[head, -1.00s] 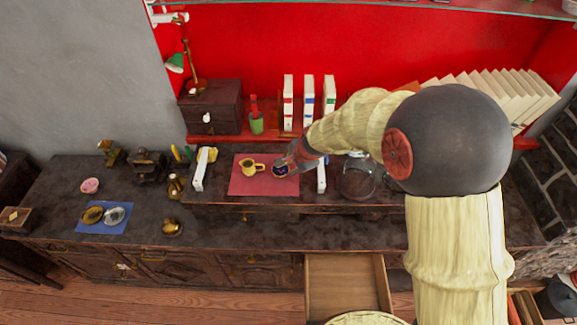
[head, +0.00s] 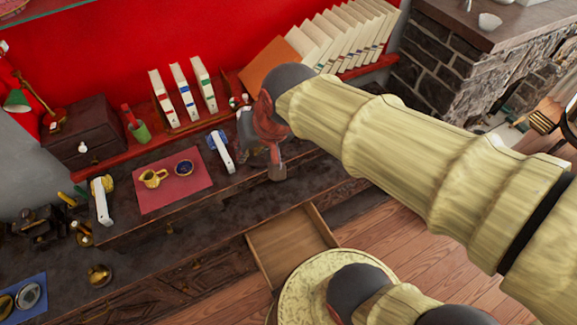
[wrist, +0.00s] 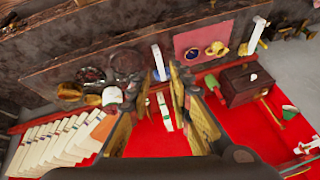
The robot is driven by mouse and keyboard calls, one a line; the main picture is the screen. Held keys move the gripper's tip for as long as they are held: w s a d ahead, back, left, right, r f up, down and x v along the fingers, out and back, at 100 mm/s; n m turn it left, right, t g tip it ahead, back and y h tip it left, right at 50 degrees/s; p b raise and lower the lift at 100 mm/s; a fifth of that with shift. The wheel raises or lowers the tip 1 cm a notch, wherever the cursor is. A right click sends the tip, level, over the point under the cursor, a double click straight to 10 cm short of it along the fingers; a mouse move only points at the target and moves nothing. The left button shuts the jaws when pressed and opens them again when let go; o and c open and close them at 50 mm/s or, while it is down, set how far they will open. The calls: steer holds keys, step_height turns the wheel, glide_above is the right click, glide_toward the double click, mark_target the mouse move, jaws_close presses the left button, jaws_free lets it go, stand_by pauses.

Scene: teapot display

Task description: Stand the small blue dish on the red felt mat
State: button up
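The small blue dish (head: 183,167) rests on the red felt mat (head: 185,195) and looks upright, its opening facing up. It sits close to the right of a yellow jug (head: 153,178). In the wrist view the dish (wrist: 191,54) also shows on the mat (wrist: 193,36), beside the jug (wrist: 216,48). My gripper (head: 275,172) is to the right of the mat, clear of the dish and past a white upright piece. In the wrist view my gripper's fingers (wrist: 160,80) are spread apart with nothing between them.
A white piece (head: 222,152) stands right of the mat and another (head: 102,202) left of it. White books (head: 184,92) stand on the red shelf behind. An open drawer (head: 290,247) juts out below the counter. A blue mat (head: 30,300) with metal pieces lies at far left.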

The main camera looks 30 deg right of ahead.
steer(key=s+d+r+n+h, duration=0.1)
steer(key=s+d, duration=0.3)
steer(key=s, duration=0.5)
steer(key=shift+s+d+n, duration=0.15)
steer(key=shift+n, duration=0.65)
